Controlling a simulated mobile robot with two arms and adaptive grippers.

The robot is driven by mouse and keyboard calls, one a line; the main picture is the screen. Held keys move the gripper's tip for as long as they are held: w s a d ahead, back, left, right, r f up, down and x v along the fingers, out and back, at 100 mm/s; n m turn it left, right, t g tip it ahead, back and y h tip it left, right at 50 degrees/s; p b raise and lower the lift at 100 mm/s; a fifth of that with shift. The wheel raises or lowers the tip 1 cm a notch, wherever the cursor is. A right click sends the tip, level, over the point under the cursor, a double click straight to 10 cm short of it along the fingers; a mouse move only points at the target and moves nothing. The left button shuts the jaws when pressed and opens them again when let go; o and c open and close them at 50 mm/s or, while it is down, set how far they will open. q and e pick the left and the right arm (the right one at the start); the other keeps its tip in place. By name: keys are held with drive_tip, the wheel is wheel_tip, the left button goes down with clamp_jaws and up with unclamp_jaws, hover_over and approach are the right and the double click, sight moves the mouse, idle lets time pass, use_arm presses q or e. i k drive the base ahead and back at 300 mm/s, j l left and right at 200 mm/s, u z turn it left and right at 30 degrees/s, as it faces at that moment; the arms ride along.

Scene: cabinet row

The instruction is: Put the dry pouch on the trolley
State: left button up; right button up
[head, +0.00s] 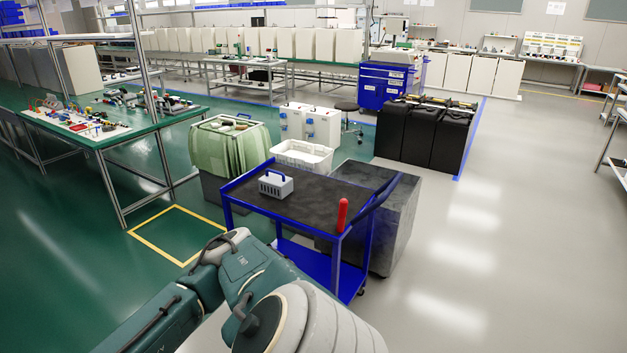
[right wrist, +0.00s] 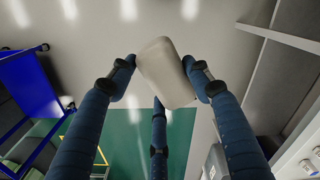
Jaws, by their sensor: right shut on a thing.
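The dry pouch (right wrist: 166,72) shows in the right wrist view as a pale beige, rounded block. My right gripper (right wrist: 162,85) has its dark blue fingers closed around it and holds it up, with floor visible behind. The trolley (head: 310,193) stands in the middle of the head view, with a blue frame, a dark top and a blue lower shelf. Part of the trolley's blue frame (right wrist: 32,82) also shows at the left of the right wrist view, apart from the pouch. Neither gripper shows in the head view, and my left gripper is out of sight.
On the trolley top are a grey box with a blue handle (head: 276,184) and an upright red object (head: 342,214); bare top lies between them. A dark grey block (head: 398,225) stands close behind the trolley. A workbench (head: 105,135) is at left. Open floor (head: 480,260) lies to the right.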

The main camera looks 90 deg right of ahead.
sight(308, 206)
drive_tip(key=l+z, duration=0.4)
drive_tip(key=i+l+z, duration=0.2)
drive_tip(key=l+z, duration=0.2)
drive_tip(key=i+l+z, duration=0.2)
drive_tip(key=l+z, duration=0.15)
drive_tip(key=i+l+z, duration=0.25)
drive_tip(key=l+z, duration=0.15)
drive_tip(key=i+l+z, duration=0.1)
drive_tip(key=i+l, duration=0.6)
drive_tip(key=l, duration=0.1)
